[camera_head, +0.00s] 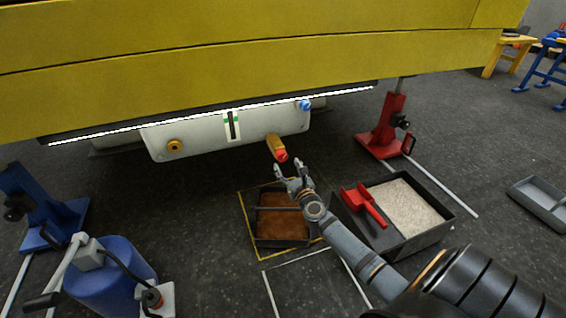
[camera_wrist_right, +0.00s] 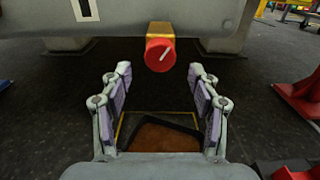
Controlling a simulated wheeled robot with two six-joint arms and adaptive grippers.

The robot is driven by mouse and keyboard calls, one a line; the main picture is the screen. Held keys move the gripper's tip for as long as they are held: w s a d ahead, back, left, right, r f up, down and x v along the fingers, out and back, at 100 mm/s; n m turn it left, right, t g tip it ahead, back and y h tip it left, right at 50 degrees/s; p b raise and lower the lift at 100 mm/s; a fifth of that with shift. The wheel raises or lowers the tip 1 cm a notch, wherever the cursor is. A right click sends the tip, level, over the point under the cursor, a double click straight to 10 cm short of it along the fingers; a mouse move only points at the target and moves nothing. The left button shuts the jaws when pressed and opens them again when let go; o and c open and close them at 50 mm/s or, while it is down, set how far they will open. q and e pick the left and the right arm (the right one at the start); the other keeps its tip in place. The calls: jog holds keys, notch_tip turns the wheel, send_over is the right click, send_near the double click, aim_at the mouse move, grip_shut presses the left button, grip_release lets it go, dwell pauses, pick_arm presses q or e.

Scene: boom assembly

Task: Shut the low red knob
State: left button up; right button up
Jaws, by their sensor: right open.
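The low red knob (camera_head: 281,156) sits on the end of a brass valve (camera_head: 273,142) at the lower edge of the pale tank (camera_head: 200,140) under the yellow boom. In the right wrist view the round red knob (camera_wrist_right: 160,55) faces me, with a pale line slanting across it. My right gripper (camera_head: 289,170) is just below and in front of the knob. It also shows in the right wrist view (camera_wrist_right: 160,85), fingers open and apart, with nothing between them; the knob is beyond the fingertips. My left gripper is not in view.
A tray of brown liquid (camera_head: 281,222) lies below the gripper inside a yellow floor outline. A grit box (camera_head: 440,226) with a red scoop (camera_head: 364,204) stands right of it. A red stand (camera_head: 384,135) and a blue drum (camera_head: 108,278) flank the area.

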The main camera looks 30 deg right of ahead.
aim_at(283, 159)
jog(key=x, duration=0.4)
jog(key=shift+w+b, duration=0.3)
jog(key=shift+b, duration=0.1)
jog(key=c, duration=1.2)
